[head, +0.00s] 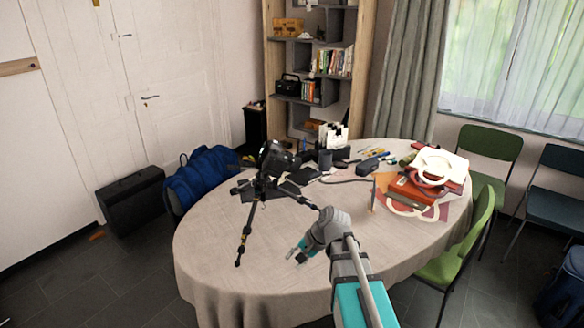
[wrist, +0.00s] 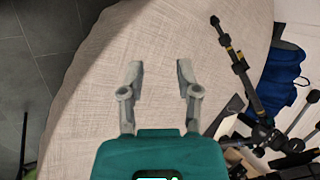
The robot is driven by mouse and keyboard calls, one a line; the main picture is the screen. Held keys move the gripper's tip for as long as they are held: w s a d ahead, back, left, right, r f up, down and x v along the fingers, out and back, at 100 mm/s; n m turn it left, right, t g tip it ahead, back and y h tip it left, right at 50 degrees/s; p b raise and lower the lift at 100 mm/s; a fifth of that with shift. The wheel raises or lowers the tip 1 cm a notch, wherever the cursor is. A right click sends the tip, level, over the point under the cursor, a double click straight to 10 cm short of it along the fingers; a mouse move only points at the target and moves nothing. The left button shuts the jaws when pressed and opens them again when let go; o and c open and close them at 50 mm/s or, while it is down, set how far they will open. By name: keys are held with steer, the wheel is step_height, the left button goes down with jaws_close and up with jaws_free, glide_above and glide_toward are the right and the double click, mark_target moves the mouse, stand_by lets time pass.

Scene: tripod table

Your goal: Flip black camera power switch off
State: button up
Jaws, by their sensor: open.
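The black camera (head: 278,157) sits on top of a black tripod (head: 247,232) on the oval table, left of the middle in the head view. Its power switch is too small to make out. My gripper (head: 299,252) is over the near part of the table, to the right of and nearer than the camera, and apart from it. In the wrist view my gripper (wrist: 158,78) is open and empty, with bare tablecloth between its fingers. A tripod leg (wrist: 238,66) shows at the right there. I cannot make out the camera clearly in the wrist view.
The table (head: 215,255) has a pale cloth, clear at the front left. Red boxes and a white bag (head: 440,163) lie at its right. Small items crowd its back. A blue bag (head: 205,178) and black case (head: 130,200) stand on the floor. Green chairs (head: 470,235) are right.

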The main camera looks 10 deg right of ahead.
steer(key=w+r+m+t+y+b, duration=0.1)
steer(key=w+m+t+y+b, duration=0.1)
steer(key=w+m+y, duration=0.3)
steer(key=m+t+y+b, duration=0.6)
steer(key=m+t+b, duration=0.3)
steer(key=m, duration=0.8)
glide_toward(290, 161)
steer(key=shift+t, duration=0.5)
steer(key=p+v, duration=0.1)
steer(key=v, duration=0.3)
steer(key=shift+s+d+f, duration=0.1)
steer(key=shift+d+f, duration=0.15)
steer(key=shift+f, duration=0.05)
steer(key=shift+p+x, duration=2.65)
steer(key=shift+x, duration=4.25)
steer(key=shift+r, duration=0.1)
jaws_close()
